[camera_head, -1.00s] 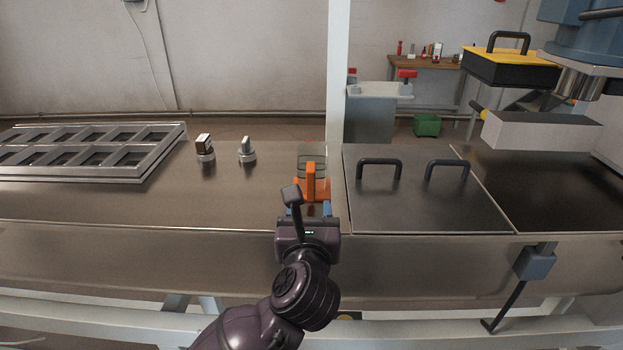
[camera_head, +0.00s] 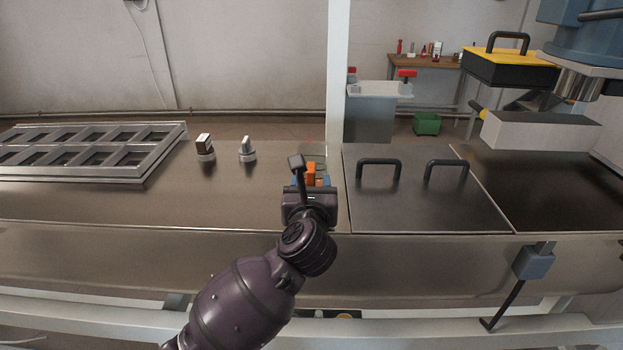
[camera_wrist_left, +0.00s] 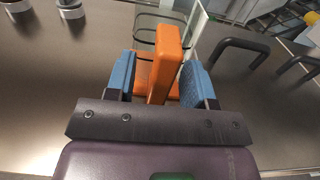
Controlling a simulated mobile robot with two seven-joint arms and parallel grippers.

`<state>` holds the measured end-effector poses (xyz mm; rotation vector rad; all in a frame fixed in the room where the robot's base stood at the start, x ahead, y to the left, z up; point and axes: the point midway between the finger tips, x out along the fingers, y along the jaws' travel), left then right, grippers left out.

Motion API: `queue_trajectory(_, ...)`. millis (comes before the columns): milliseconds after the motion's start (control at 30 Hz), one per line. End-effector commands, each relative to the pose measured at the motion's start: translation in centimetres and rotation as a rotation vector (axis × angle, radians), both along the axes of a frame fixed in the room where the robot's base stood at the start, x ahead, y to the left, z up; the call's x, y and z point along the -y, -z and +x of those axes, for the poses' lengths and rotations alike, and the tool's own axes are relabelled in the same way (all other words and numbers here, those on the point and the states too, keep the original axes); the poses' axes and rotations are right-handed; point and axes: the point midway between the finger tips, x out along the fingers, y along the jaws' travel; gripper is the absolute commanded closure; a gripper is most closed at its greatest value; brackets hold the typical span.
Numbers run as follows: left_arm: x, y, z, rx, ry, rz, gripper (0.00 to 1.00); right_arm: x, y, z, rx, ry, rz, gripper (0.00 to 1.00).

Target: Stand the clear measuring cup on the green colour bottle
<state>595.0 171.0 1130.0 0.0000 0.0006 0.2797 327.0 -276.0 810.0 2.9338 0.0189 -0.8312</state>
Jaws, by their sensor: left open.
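The clear measuring cup (camera_head: 313,150) stands on the metal worktop left of the hatch lids; its see-through body shows only faintly. Its orange handle (camera_head: 311,170) faces me and also shows in the left wrist view (camera_wrist_left: 165,50), with the cup's clear walls (camera_wrist_left: 148,24) behind it. My left gripper (camera_head: 312,182) is open at the handle, its blue fingers on either side of it. In the wrist view the handle stands between the fingers (camera_wrist_left: 159,80), with a gap on the left; contact on the right I cannot tell. I cannot make out a green colour bottle. My right gripper is out of view.
Two small knob-like pieces on round bases (camera_head: 205,149) (camera_head: 246,150) stand left of the cup, near a metal grid frame (camera_head: 162,160). A white post (camera_head: 338,70) rises behind. A far bench (camera_head: 425,62) holds small bottles.

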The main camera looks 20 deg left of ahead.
Motion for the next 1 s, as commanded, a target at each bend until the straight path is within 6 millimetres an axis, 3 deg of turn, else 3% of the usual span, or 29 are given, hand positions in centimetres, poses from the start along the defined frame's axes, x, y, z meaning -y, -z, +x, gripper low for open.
queue_trajectory(67, 0.0, 0.0, 0.0, 0.000, 0.000, 0.000, 0.54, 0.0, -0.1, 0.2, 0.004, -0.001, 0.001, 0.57)
queue_trajectory(367, 0.0, 0.0, 0.0, 0.000, 0.000, 0.000, 1.00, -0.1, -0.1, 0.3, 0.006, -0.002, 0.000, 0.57)
queue_trajectory(767, 0.0, -0.5, 0.0, 0.002, 0.000, -0.002, 1.00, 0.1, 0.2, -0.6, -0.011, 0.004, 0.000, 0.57)
queue_trajectory(1000, 0.1, -4.2, -0.1, 0.006, 0.000, -0.004, 1.00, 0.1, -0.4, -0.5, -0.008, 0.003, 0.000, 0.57)
